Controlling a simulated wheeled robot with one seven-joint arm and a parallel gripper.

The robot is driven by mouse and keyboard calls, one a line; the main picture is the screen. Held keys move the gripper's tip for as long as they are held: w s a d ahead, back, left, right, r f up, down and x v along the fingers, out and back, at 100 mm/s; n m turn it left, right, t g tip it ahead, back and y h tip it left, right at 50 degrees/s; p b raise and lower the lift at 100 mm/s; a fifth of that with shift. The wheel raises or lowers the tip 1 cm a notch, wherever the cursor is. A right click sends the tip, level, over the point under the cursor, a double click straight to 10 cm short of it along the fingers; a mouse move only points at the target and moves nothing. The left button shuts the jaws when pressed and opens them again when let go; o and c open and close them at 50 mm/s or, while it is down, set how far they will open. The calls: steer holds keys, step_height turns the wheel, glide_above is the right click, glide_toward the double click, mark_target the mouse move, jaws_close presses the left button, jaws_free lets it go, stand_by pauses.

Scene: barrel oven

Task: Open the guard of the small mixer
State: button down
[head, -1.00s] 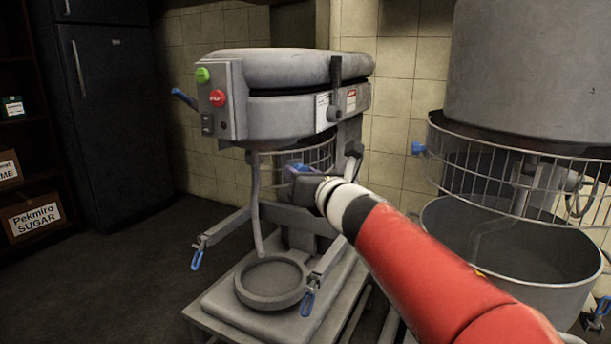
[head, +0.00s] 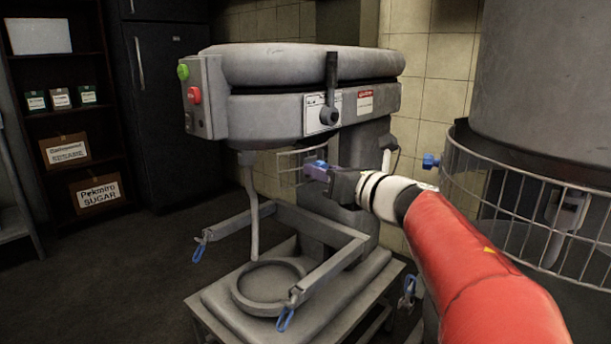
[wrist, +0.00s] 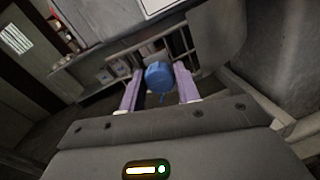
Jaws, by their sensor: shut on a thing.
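The small mixer (head: 290,95) stands in the middle of the head view, grey, with green and red buttons on its control box. Its wire guard (head: 290,163) shows under the mixer head, partly hidden by my gripper. My gripper (head: 316,170) is at the guard's right part in the head view. In the wrist view, the guard's blue knob (wrist: 158,76) sits between my two purple fingers, which are shut on it. Guard bars (wrist: 178,42) show just beyond the knob. How far the guard is turned is hard to tell.
The bowl-holder arms (head: 325,270) with blue clips jut out below, above the mixer's base. A large mixer with its own wire guard (head: 520,205) stands close on the right. Shelves with boxes (head: 97,192) are at the left; the floor there is clear.

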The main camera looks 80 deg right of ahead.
steer(key=shift+d+r, duration=0.1)
steer(key=shift+d, duration=0.05)
stand_by(0.3)
steer(key=c, duration=1)
jaws_free()
steer(key=shift+s, duration=0.1)
steer(key=shift+s, duration=0.1)
steer(key=v, duration=0.7)
steer(key=shift+s+a+b, duration=0.25)
steer(key=shift+b, duration=0.05)
